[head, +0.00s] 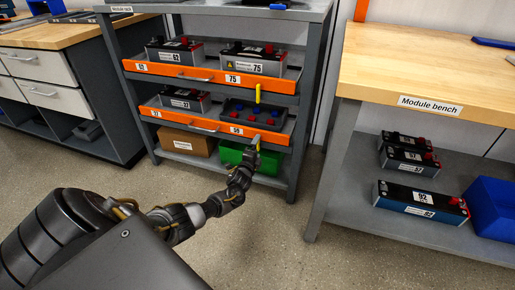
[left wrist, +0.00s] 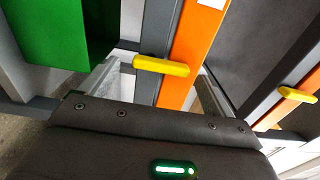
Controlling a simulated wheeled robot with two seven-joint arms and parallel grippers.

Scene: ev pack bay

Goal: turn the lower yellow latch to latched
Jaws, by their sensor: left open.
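The lower yellow latch (head: 257,140) is at the right end of the lower orange tray front (head: 222,128). It also shows in the left wrist view (left wrist: 162,66), where it lies across the orange rail. The upper yellow latch (head: 258,93) stands upright at the upper tray front (head: 215,77) and shows at the right of the left wrist view (left wrist: 298,94). My left gripper (head: 252,156) is open, just below the lower latch. In the left wrist view its fingers (left wrist: 160,82) are spread on either side of the latch; I cannot tell whether they touch it. My right gripper is not in view.
The trays hold grey battery modules (head: 175,50). A cardboard box (head: 186,144) and a green bin (head: 232,155) sit on the bottom shelf below. A wooden bench (head: 430,75) with modules and a blue bin (head: 492,205) stands at right. Floor between is clear.

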